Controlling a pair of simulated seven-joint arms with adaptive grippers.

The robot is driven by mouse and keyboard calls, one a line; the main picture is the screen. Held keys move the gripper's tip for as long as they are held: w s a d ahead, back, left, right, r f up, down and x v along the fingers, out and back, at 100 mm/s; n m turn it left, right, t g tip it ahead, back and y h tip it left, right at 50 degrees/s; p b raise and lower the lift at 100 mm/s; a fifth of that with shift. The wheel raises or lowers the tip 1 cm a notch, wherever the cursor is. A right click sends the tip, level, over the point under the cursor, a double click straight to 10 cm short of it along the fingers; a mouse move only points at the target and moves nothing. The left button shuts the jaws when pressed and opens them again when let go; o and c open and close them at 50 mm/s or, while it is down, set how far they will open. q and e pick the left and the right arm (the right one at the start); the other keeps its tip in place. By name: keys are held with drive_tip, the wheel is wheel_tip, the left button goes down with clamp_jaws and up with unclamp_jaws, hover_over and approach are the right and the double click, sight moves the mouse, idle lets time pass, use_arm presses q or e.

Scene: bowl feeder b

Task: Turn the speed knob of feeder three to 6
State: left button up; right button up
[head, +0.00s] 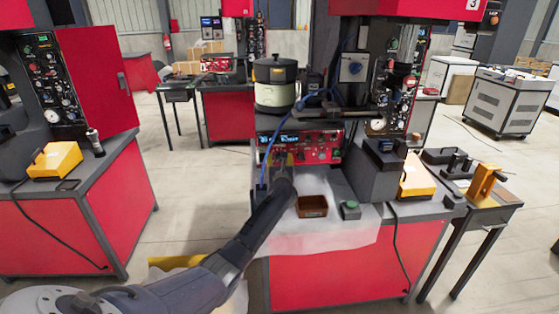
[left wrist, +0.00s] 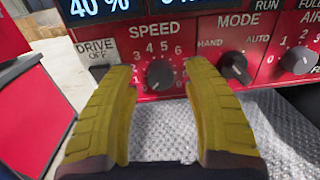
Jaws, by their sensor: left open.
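The speed knob (left wrist: 159,74) is a dark round knob on a red panel (left wrist: 120,40), under the word SPEED and a ring of numbers. I cannot tell clearly where its pointer stands. A blue display (left wrist: 98,8) above reads 40 %. My left gripper (left wrist: 158,80) is open, with one yellow finger to each side of the knob and a gap on both sides. In the head view my left gripper (head: 282,160) is in front of the red control box (head: 325,150), hiding the knob. My right gripper is in neither view.
The mode knob (left wrist: 235,67) and air knob (left wrist: 299,60) are right of the speed knob; a DRIVE OFF label (left wrist: 95,47) is left. A brown tray (head: 312,207) and a green button box (head: 350,210) lie in front.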

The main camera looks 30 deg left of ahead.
use_arm(q)
drive_tip(key=shift+w+a, duration=0.15)
drive_tip(key=shift+w, duration=0.05)
drive_tip(key=shift+c, duration=0.2)
clamp_jaws()
idle(0.4)
